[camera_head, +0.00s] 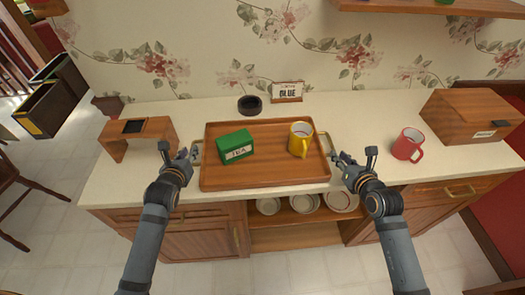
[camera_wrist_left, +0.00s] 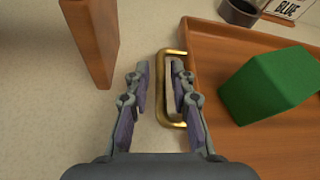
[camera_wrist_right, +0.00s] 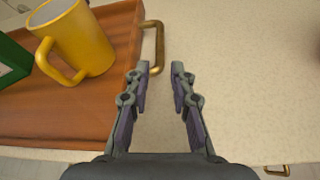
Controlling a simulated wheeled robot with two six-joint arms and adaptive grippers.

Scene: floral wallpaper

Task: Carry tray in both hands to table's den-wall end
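A brown wooden tray (camera_head: 270,172) lies on the pale counter (camera_head: 375,118), with a green tea box (camera_head: 236,146) and a yellow mug (camera_head: 300,141) on it. My left gripper (camera_head: 189,154) is open at the tray's left brass handle (camera_wrist_left: 162,92). In the left wrist view the handle's outer bar shows between the parted fingers (camera_wrist_left: 161,70). My right gripper (camera_head: 346,159) is open at the tray's right brass handle (camera_wrist_right: 160,45). In the right wrist view the handle's near end shows between the fingertips (camera_wrist_right: 160,69). I cannot tell whether either gripper touches its handle.
A small wooden stand (camera_head: 157,128) is close left of my left gripper. A red mug (camera_head: 407,146) and a wooden box (camera_head: 468,117) stand to the right. A dark round bowl (camera_head: 250,105) and a "BLUE" sign (camera_head: 287,92) are behind the tray. Plates (camera_head: 304,203) sit below the counter.

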